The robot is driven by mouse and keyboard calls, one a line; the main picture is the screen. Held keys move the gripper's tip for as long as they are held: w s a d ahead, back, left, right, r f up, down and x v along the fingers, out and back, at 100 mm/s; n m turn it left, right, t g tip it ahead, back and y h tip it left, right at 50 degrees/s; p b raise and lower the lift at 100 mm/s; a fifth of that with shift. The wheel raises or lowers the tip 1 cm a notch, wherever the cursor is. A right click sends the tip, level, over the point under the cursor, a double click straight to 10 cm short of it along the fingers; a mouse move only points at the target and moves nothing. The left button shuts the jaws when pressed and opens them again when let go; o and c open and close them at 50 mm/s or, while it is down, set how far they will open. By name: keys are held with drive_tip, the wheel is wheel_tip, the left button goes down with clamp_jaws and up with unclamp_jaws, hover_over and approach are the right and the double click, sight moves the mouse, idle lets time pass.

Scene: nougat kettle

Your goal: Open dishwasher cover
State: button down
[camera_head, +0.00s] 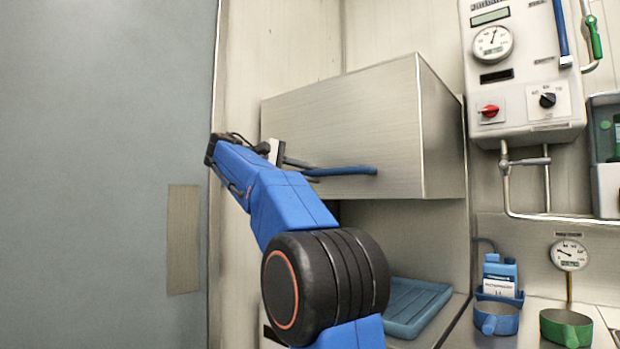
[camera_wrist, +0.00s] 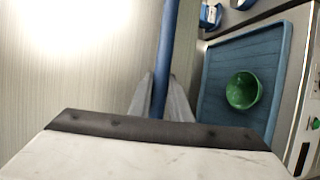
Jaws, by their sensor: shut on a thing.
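The dishwasher cover (camera_head: 350,125) is a box-shaped brushed-metal hood with a blue bar handle (camera_head: 345,171) along its lower front edge. It is raised, with an open gap below it. My gripper (camera_head: 307,170) is at the left part of the handle, in front of the cover. In the wrist view, my gripper (camera_wrist: 160,100) has its two grey fingers on either side of the blue handle (camera_wrist: 166,50), shut on it. The cover's metal face also fills the left of the wrist view (camera_wrist: 70,60). The fingertips are partly hidden by my arm in the head view.
Below the cover lies a blue tray (camera_head: 416,306); the wrist view shows a green bowl (camera_wrist: 243,90) on it. A blue bottle (camera_head: 500,275), a blue cup (camera_head: 496,318) and a green cup (camera_head: 566,327) stand at right. A control box (camera_head: 525,80) hangs on the wall.

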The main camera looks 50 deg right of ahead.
drive_tip(key=c, duration=1.6)
unclamp_jaws()
drive_tip(key=shift+c, duration=0.2)
drive_tip(key=shift+a, duration=0.1)
drive_tip(key=v, duration=1.7)
drive_tip(key=shift+w, duration=0.1)
